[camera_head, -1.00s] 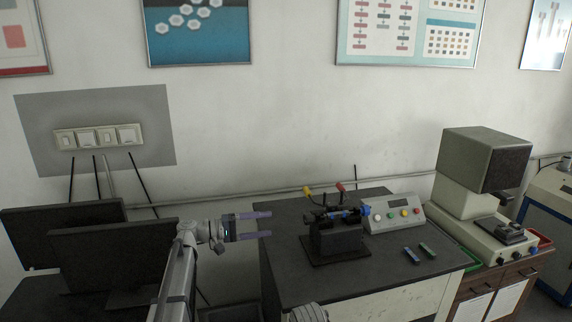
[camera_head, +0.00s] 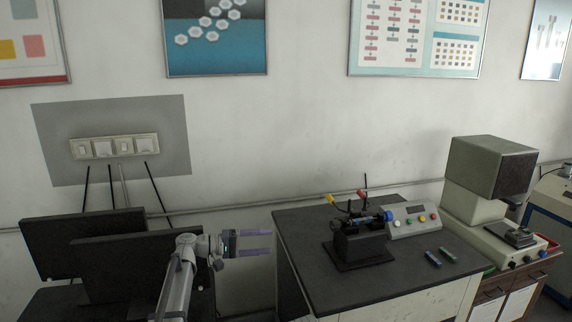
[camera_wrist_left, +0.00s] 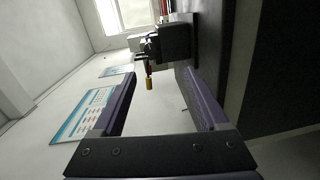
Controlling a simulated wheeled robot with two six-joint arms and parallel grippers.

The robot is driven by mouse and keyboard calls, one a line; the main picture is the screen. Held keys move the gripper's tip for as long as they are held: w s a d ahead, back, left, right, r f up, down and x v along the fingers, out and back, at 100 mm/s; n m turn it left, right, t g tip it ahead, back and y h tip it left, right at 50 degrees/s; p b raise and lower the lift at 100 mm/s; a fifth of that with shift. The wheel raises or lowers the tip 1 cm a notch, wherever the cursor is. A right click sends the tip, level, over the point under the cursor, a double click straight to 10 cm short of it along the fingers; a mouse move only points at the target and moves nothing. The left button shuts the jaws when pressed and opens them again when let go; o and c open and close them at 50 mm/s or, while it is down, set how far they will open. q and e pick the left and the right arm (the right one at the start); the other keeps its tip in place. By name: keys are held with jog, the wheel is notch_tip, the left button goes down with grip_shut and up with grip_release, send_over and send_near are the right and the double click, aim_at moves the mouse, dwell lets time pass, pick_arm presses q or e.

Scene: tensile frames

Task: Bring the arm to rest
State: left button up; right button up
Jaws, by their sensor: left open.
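My left gripper (camera_head: 270,242) is open and empty, with its two purple fingers pointing right. It is held in the air in front of the wall, to the left of the dark table. In the left wrist view its open fingers (camera_wrist_left: 160,95) frame the far wall, with a black fixture seen beyond them. My left arm rises from the bottom edge of the head view. My right gripper does not show in the head view.
A beige machine (camera_head: 490,180) stands at the right. Dark monitors (camera_head: 130,265) stand at the left.

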pick_arm(q)
jog(key=s+d+f+m+g+y, duration=0.2)
jog(key=s+d+f+y, duration=0.25)
jog(key=s+f, duration=0.45)
jog(key=s+d+f+m+g+y, duration=0.1)
jog(key=s+d+f+g+y, duration=0.35)
jog(key=s, duration=0.65)
jog(key=s+a+f+m+t+y, duration=0.1)
jog(key=s+a+f+y, duration=0.2)
jog(key=s, duration=0.3)
jog(key=s+a+f+m+t+y, duration=0.1)
jog(key=s+a+f+y, duration=0.2)
jog(key=s, duration=0.4)
jog(key=a+y, duration=0.1)
jog(key=y, duration=0.1)
jog(key=shift+s+a+f+m+y, duration=0.2)
jog(key=shift+s+a+m+y, duration=0.1)
jog(key=shift+m+y, duration=0.1)
